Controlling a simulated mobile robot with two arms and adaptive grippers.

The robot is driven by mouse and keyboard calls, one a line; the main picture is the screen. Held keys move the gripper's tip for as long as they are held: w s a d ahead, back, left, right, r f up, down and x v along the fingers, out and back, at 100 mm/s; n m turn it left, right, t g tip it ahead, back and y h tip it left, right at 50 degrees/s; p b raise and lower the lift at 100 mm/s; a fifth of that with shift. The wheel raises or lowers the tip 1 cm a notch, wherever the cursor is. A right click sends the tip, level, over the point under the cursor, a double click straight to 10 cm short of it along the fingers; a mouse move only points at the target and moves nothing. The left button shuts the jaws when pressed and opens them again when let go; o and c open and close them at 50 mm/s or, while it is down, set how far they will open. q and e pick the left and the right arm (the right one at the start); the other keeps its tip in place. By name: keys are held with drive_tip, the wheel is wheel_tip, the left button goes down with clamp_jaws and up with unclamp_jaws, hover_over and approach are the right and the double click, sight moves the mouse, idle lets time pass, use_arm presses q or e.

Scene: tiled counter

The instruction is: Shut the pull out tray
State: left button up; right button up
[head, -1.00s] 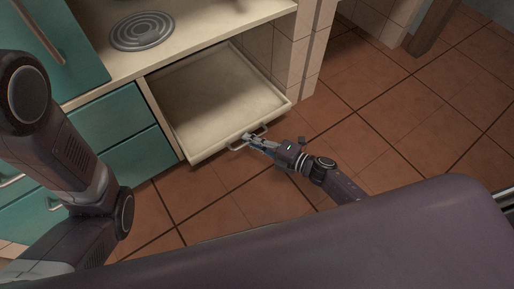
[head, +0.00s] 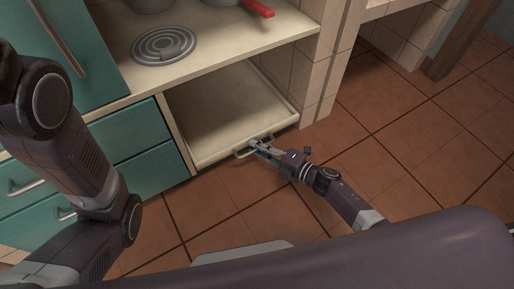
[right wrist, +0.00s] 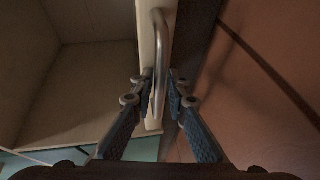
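The pull out tray (head: 222,120) is a cream, shallow, empty tray in an open bay under the counter. Its front sticks out a little from the bay in the head view. A metal bar handle (head: 241,152) is on its front; it also shows upright in the right wrist view (right wrist: 161,45) beside the tray's pale front panel (right wrist: 146,45). My right gripper (head: 257,146) is at the handle, its two fingers (right wrist: 162,80) close together on either side of the bar. My left gripper is out of view; only left arm links show.
Teal drawers (head: 125,141) with metal handles are left of the tray. The counter (head: 225,35) above holds a coil burner (head: 163,44) and a red-handled pan (head: 258,8). A tiled pillar (head: 325,70) stands at right. The tiled floor (head: 400,140) is clear.

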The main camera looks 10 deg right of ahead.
drive_tip(key=shift+a+r, duration=0.15)
drive_tip(key=v, duration=1.2)
